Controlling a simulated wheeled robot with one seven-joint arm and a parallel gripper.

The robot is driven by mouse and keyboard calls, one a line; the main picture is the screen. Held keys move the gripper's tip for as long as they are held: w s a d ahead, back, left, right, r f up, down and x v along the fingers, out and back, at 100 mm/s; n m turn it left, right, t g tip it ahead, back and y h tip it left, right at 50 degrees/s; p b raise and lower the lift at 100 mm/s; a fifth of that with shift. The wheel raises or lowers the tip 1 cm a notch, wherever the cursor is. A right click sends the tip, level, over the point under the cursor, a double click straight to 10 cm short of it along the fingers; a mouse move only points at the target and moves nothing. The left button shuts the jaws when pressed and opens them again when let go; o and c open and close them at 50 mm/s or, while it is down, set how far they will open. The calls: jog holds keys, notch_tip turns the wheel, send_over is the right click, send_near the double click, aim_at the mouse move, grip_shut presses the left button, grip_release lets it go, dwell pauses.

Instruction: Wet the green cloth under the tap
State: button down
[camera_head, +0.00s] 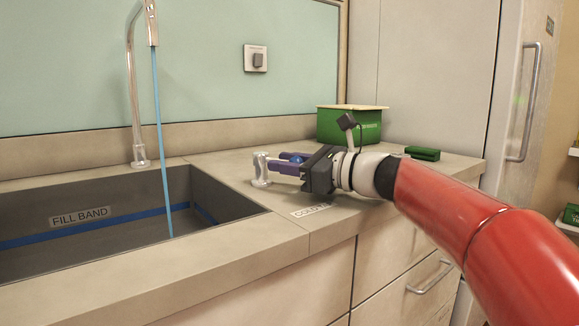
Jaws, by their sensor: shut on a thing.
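My gripper (278,162) is at the counter right of the sink, its purple fingers closed about a small blue knob (296,159). The knob appears to belong to the clear or silvery tap handle (261,169) at the fingertips; the joint between them is partly hidden. The tap (136,85) stands behind the sink, and a blue stream of water (161,140) runs from its spout into the basin. A folded green cloth (422,153) lies on the counter behind my wrist, apart from the gripper.
The dark sink (85,245) has a blue band and a "FILL BAND" label. A green box (350,125) stands at the back of the counter. A label (311,210) lies near the counter's front. A tall cabinet (430,70) with a handle rises at right.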

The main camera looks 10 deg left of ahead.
jog(key=c, duration=1.1)
grip_release()
jog(key=v, duration=0.7)
jog(key=shift+s+d, duration=0.2)
jog(key=shift+d, duration=0.15)
